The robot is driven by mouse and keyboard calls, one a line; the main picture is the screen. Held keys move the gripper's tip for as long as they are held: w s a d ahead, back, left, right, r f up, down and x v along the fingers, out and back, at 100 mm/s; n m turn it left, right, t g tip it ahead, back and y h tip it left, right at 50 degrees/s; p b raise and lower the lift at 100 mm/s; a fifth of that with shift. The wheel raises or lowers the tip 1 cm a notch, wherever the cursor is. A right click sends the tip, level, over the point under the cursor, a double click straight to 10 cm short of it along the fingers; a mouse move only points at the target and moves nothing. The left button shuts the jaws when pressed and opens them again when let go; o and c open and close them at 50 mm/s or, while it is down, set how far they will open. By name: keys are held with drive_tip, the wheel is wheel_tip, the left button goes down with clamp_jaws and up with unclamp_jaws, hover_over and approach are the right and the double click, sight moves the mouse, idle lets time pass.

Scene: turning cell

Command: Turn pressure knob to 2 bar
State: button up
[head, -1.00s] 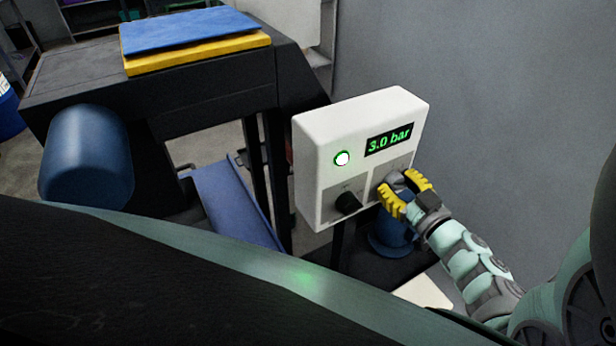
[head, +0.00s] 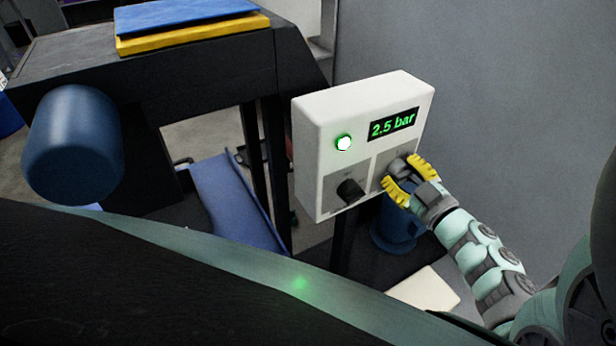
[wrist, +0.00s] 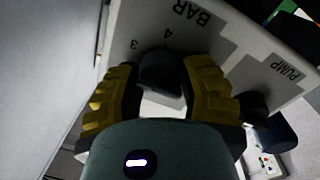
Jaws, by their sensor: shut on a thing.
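The white control box (head: 312,165) stands in the middle of the head view. Its display (head: 393,124) reads 2.5 bar in green. A round green light (head: 344,143) glows beside it. My gripper (head: 409,178) is at the right-hand knob, its yellow fingers on either side of it. In the wrist view the dark pressure knob (wrist: 160,72) sits between the fingers, under the word BAR, with the numbers 3 and 4 showing. My gripper (wrist: 160,85) is shut on this knob. The rest of the scale is hidden.
A second black knob (head: 350,191) is left of my gripper; it also shows in the wrist view near the word PUMP (wrist: 255,107). A blue cylinder (head: 392,226) is below the box. A grey wall (head: 500,100) is at right.

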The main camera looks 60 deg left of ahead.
drive_tip(key=n+b, duration=0.4)
drive_tip(key=shift+f+n, duration=0.3)
drive_tip(key=shift+f, duration=0.05)
drive_tip(key=shift+w+r+n+b, duration=0.1)
drive_tip(key=shift+r+n+b, duration=0.1)
drive_tip(key=shift+n+b, duration=1.15)
drive_tip(key=o, duration=1.2)
drive_tip(key=shift+r, duration=0.1)
drive_tip(key=d, duration=0.4)
drive_tip(key=s+d, duration=0.1)
drive_tip(key=d, duration=0.7)
drive_tip(key=shift+s+f, duration=0.25)
drive_tip(key=shift+f, duration=0.05)
